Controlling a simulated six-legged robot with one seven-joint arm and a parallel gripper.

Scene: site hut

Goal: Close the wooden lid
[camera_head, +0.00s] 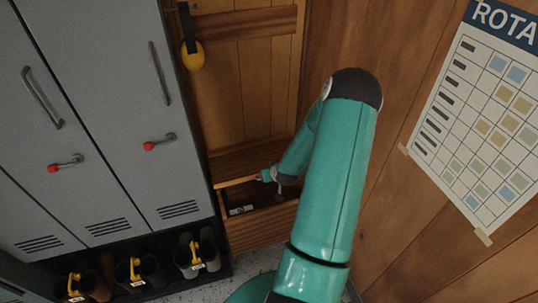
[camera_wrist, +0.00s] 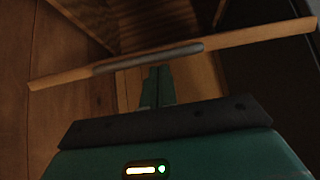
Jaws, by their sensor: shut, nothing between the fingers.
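The wooden lid (camera_head: 238,163) is slatted and stands partly raised over a wooden box (camera_head: 262,232) in the corner. The box's dark inside shows below the lid's front edge. In the wrist view the edge of the lid (camera_wrist: 245,38) crosses the picture at a slant, with a grey grip strip (camera_wrist: 148,57) along its middle. My gripper (camera_head: 264,176) is at the lid's front edge in the head view. In the wrist view my gripper (camera_wrist: 157,72) is shut and empty, its tips close to the grey strip. I cannot tell whether they touch it.
Grey lockers (camera_head: 100,120) with red-tipped handles stand at the left. Boots (camera_head: 200,253) with yellow tags sit in the rack below. Yellow ear defenders (camera_head: 192,56) hang above the box. A rota chart (camera_head: 485,120) is on the right wall. A small labelled item (camera_head: 241,210) lies in the box.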

